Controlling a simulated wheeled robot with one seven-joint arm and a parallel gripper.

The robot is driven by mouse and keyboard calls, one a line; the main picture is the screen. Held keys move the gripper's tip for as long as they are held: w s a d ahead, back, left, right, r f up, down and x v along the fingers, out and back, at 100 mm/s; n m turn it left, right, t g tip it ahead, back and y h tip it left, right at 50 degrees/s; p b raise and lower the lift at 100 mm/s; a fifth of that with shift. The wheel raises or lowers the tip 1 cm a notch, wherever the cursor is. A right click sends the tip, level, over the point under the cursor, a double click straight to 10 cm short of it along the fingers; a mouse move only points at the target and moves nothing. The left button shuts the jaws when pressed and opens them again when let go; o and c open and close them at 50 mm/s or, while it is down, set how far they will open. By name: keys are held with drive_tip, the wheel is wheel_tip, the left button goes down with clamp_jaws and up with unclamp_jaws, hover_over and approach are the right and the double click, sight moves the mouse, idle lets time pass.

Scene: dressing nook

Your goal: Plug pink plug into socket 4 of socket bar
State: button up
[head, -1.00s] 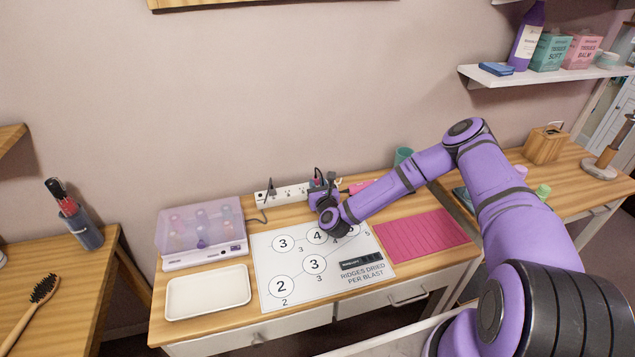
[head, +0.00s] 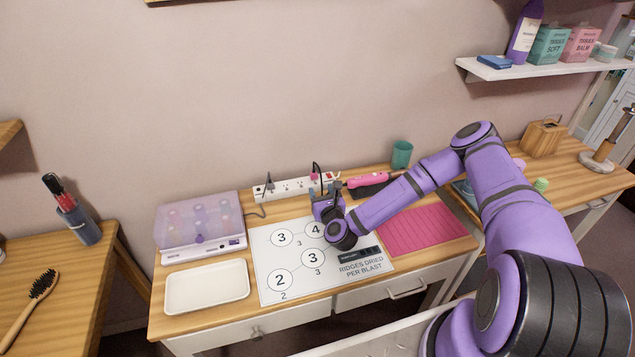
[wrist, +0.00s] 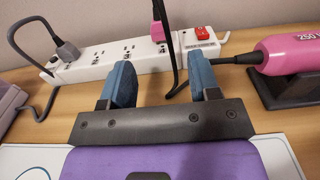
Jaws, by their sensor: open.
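The white socket bar (head: 275,191) lies along the back of the table against the wall. It crosses the upper left of the wrist view (wrist: 92,73). The pink plug (wrist: 158,32) sits at the bar's rightmost outlet, beside the red switch, and looks seated. Its black cord loops up and down past my right finger. The pink plug also shows in the head view (head: 313,177). A grey plug (wrist: 68,50) is in the left end outlet, with free outlets between. My gripper (wrist: 163,82) is open and empty, in front of the bar, apart from the pink plug.
A pink styling tool (head: 368,180) on a dark rest lies right of the bar. A lidded roller case (head: 200,250), white tray (head: 207,289), numbered sheet (head: 290,290) and pink mat (head: 425,228) cover the table. A green cup (head: 402,154) stands behind.

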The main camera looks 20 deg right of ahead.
drive_tip(key=shift+s, duration=2)
drive_tip(key=shift+c, duration=0.4)
